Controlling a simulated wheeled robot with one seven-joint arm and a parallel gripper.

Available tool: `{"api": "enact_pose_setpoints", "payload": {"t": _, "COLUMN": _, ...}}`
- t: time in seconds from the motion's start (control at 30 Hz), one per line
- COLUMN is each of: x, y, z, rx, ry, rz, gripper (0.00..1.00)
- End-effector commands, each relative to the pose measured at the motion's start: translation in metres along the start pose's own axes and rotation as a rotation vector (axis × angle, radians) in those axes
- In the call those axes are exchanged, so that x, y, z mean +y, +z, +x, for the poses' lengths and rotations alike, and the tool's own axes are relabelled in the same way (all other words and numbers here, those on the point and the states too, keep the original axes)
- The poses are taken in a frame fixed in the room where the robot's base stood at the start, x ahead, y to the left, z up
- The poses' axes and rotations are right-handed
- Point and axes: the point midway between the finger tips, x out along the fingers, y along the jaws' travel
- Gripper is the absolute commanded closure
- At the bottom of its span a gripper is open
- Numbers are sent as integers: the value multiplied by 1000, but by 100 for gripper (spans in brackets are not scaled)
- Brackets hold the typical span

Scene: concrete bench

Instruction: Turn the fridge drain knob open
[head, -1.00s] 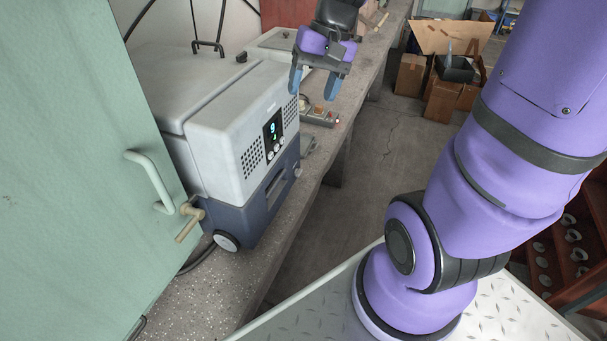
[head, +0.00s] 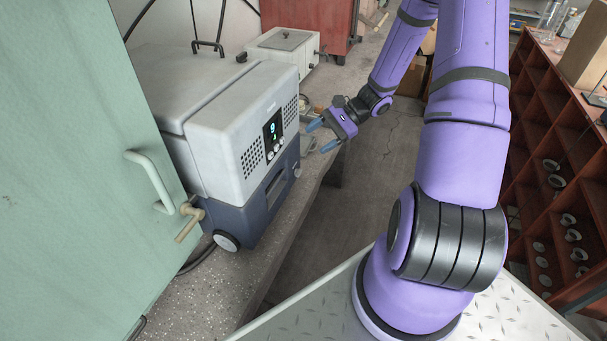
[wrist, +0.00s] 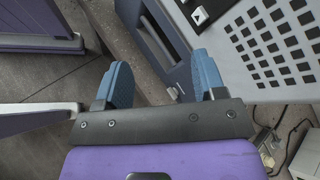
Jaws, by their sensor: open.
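The fridge (head: 225,135) is a pale grey box with a dark blue base, standing on the bench. A small pale knob-like part (head: 297,171) shows at the base's right end; in the wrist view a similar pale part (wrist: 173,93) lies low on the blue base, between the finger lines. I cannot tell for certain that it is the drain knob. A beige T-handled tap (head: 189,218) sticks out by the fridge's left end. My gripper (head: 322,135) is open and empty, right of the fridge, its blue fingers pointing toward it. The wrist view shows both fingers (wrist: 163,75) apart, with a gap to the fridge.
A green cabinet door (head: 75,190) with a pale handle stands close at the left. The concrete bench (head: 205,290) has a free front edge. A white box (head: 285,50) sits behind the fridge. A red rack (head: 560,180) stands right. Floor between is clear.

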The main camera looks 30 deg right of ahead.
Motion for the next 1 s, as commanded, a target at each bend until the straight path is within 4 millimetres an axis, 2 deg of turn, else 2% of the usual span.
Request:
{"api": "enact_pose_setpoints", "payload": {"t": 0.03, "x": 7, "y": -15, "z": 2, "rx": -21, "ry": -47, "rz": 47, "gripper": 36}}
{"api": "enact_pose_setpoints", "payload": {"t": 0.1, "x": 12, "y": -32, "z": 5, "rx": -45, "ry": -110, "rz": 101, "gripper": 36}}
{"api": "enact_pose_setpoints", "payload": {"t": 0.6, "x": 68, "y": -144, "z": 28, "rx": -197, "ry": -597, "rz": 488, "gripper": 36}}
{"api": "enact_pose_setpoints", "payload": {"t": 0.8, "x": 89, "y": -178, "z": 39, "rx": -241, "ry": -772, "rz": 619, "gripper": 36}}
{"api": "enact_pose_setpoints", "payload": {"t": 1.0, "x": 99, "y": -193, "z": 45, "rx": -262, "ry": -860, "rz": 682, "gripper": 36}}
